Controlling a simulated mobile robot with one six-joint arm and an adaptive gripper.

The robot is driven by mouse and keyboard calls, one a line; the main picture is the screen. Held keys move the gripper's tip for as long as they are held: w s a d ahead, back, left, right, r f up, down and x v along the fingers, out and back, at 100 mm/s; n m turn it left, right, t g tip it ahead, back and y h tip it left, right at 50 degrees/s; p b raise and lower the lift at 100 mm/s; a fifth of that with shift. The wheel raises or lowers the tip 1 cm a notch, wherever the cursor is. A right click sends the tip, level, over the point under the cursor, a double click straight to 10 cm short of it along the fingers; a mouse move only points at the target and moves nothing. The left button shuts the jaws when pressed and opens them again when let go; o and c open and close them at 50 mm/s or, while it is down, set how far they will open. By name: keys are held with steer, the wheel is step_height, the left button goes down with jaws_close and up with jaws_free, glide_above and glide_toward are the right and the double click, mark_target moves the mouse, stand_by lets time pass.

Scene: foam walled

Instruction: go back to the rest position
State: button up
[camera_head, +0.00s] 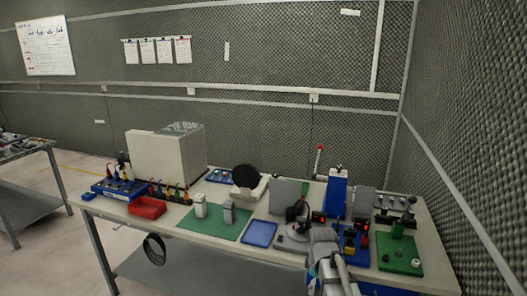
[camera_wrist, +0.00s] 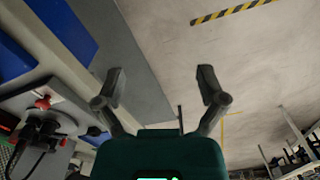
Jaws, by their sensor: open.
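My gripper (camera_wrist: 160,84) shows in the wrist view with its two dark fingers spread apart and nothing between them. It hangs off the front edge of the workbench, with the floor beyond the fingertips. In the head view my grey arm (camera_head: 327,264) is at the bench's front edge, right of the middle; the fingers cannot be made out there. It hides part of the bench front.
The workbench (camera_head: 120,207) carries a white box (camera_head: 178,160), a red bin (camera_head: 147,208), a green mat (camera_head: 215,222), a blue tray (camera_head: 260,233) and a green board (camera_head: 400,254). A foam wall stands close on the right. Another table (camera_head: 25,153) stands at the left, with open floor between.

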steer(key=s+m, duration=0.9)
steer(key=m, duration=0.2)
steer(key=shift+s, duration=0.25)
steer(key=shift+a, duration=0.1)
stand_by(0.7)
steer(key=c, duration=0.4)
steer(key=shift+c, duration=0.3)
steer(key=shift+a, duration=0.1)
